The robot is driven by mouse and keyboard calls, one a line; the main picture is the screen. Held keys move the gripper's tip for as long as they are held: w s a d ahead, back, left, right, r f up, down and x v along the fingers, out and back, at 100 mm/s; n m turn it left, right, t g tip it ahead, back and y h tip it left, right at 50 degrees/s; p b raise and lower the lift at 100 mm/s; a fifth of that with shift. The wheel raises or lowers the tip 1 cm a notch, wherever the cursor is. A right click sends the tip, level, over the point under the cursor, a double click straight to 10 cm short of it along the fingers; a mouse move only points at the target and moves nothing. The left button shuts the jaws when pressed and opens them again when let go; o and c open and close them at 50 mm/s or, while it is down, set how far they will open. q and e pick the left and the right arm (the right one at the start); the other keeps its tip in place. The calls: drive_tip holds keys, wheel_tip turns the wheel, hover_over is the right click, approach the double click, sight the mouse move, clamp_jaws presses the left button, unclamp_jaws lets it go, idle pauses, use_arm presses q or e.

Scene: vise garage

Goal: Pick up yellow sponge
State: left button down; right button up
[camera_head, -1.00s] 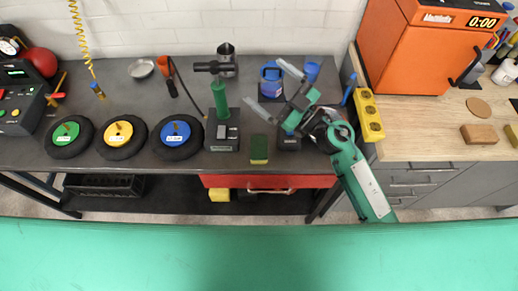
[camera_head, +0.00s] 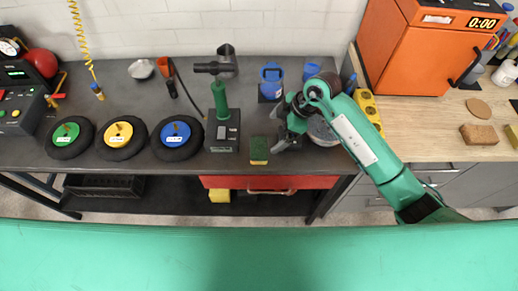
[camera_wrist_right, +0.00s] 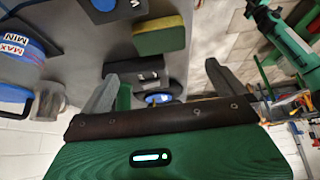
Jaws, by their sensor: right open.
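The sponge (camera_head: 259,149), dark green on top with a yellow lower layer, lies on the dark workbench near its front edge. It also shows in the right wrist view (camera_wrist_right: 160,38), beyond the fingers and above the middle of the picture. My right gripper (camera_head: 280,128) is just right of the sponge in the head view, apart from it. In the right wrist view its two fingers (camera_wrist_right: 160,88) are spread, with nothing held between them. My left gripper is in neither view.
A vise-like tool with a green handle (camera_head: 220,105) stands left of the sponge. A blue container (camera_head: 270,82) stands behind. Wheels with green, yellow and blue hubs (camera_head: 175,137) lie further left.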

sight(259, 148)
drive_tip(key=x, duration=0.6)
drive_tip(key=shift+a+f+p, duration=0.15)
drive_tip(key=shift+p, duration=0.25)
drive_tip(key=x, duration=0.1)
drive_tip(key=p+x, duration=0.1)
drive_tip(key=x, duration=0.3)
drive_tip(key=shift+s+d+f+p, duration=0.1)
drive_tip(key=shift+s+d+p, duration=0.05)
drive_tip(key=shift+d+p, duration=0.2)
drive_tip(key=shift+a+f, duration=0.15)
drive_tip(key=shift+f, duration=0.1)
drive_tip(key=c, duration=0.9)
